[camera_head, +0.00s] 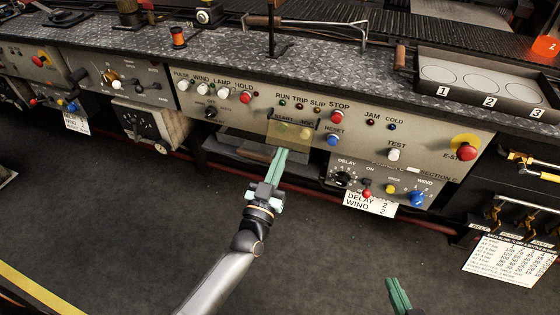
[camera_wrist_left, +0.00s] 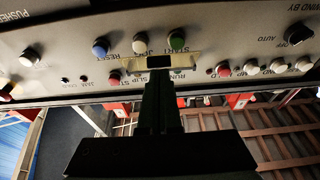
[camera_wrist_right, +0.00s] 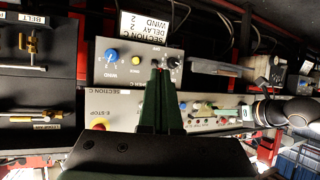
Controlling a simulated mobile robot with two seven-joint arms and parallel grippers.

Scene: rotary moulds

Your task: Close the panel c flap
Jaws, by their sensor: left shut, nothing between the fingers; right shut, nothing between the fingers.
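A translucent amber flap (camera_head: 288,133) sits at the START and JOG controls on the grey front panel. In the left wrist view it shows nearly edge-on as a pale strip (camera_wrist_left: 188,62) beside the green and white buttons. My left gripper (camera_head: 283,152) is shut and empty, its tips at the flap's lower edge; I cannot tell whether they touch. The section C box (camera_head: 383,183), with DELAY and WIND knobs, sits lower right of the flap. My right gripper (camera_head: 397,284) is shut and empty, low in the head view, apart from the panel; its fingers (camera_wrist_right: 162,75) also show in its wrist view.
A red STOP button (camera_head: 338,117) and a blue RESET button (camera_head: 333,139) are right of the flap. The E-stop (camera_head: 466,152) is farther right. A white DELAY/WIND card (camera_head: 370,203) hangs below section C. A tray (camera_head: 485,85) stands on the ledge. The floor in front is clear.

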